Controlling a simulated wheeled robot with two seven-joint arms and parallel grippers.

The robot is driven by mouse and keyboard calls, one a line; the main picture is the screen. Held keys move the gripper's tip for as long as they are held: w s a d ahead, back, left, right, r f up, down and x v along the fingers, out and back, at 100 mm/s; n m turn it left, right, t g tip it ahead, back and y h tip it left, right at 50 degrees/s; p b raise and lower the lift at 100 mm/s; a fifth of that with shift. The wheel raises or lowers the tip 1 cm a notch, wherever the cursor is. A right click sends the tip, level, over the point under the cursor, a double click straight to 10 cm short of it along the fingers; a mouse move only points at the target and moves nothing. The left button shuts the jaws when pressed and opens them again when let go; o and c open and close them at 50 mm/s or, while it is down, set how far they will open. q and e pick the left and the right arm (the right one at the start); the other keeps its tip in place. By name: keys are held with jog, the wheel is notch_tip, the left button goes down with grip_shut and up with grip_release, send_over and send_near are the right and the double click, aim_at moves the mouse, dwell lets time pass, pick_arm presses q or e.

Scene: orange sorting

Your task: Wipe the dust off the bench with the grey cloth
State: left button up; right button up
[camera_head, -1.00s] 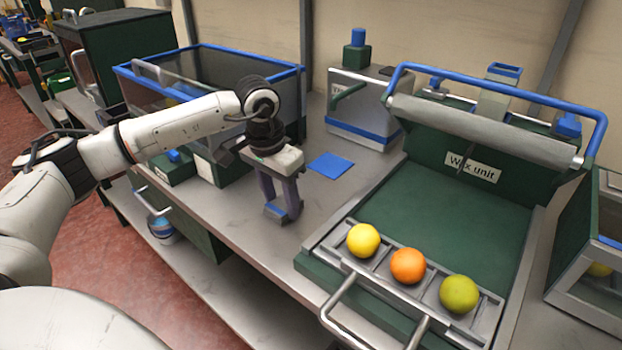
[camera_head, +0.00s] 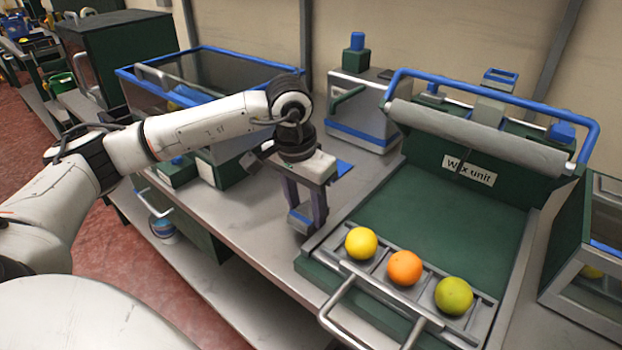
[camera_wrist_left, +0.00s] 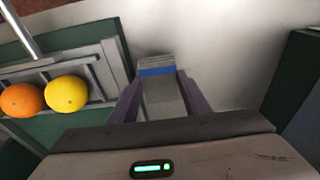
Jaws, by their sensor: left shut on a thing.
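My left gripper (camera_head: 304,222) is shut on the grey cloth (camera_wrist_left: 163,98), a small folded grey pad with a blue band. The gripper points down over the bench (camera_head: 262,212), just left of the wax unit's front corner. In the head view the cloth shows between the fingertips, low at the bench top; I cannot tell whether it touches. In the left wrist view the bench (camera_wrist_left: 225,45) is a pale grey surface beyond the cloth. I cannot make out dust clearly. My right gripper is in neither view.
The green wax unit (camera_head: 430,225) stands right of the gripper, with a yellow fruit (camera_head: 361,243), an orange one (camera_head: 405,267) and a green one (camera_head: 453,295) on its front rack. A blue-rimmed bin (camera_head: 215,60) stands at the back left.

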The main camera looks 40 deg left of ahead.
pick_arm(q)
jog(key=shift+r+p, duration=1.45)
jog(key=shift+r, duration=1.2)
